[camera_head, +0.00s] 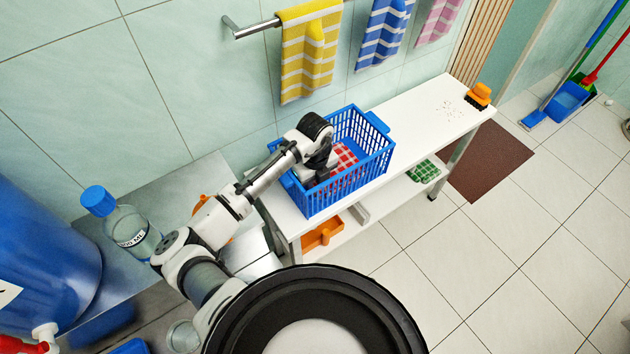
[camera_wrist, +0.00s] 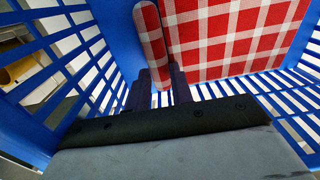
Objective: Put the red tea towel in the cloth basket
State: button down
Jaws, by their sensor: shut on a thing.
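The red and white checked tea towel (camera_head: 343,158) is inside the blue basket (camera_head: 375,150), which stands on the white bench. My gripper (camera_head: 316,177) reaches down into the basket at its left part, next to the towel. In the wrist view the towel (camera_wrist: 235,35) lies against the blue basket floor, and a narrow folded strip of it runs between the fingers of my gripper (camera_wrist: 165,88). The fingers are shut on this strip. The slatted basket walls (camera_wrist: 50,75) surround the gripper. In the head view my wrist hides part of the towel.
The white bench (camera_head: 430,115) is mostly bare to the right, with crumbs and an orange brush (camera_head: 479,96) at its far end. Yellow (camera_head: 309,50), blue and pink striped towels hang on a rail above. A bottle (camera_head: 128,228) stands on the left counter.

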jog(key=shift+f, duration=0.15)
jog(key=c, duration=1.2)
grip_release()
jog(key=shift+c, duration=0.2)
notch_tip(320, 180, up, 12)
jog(key=b, duration=0.2)
jog(key=shift+r, duration=0.2)
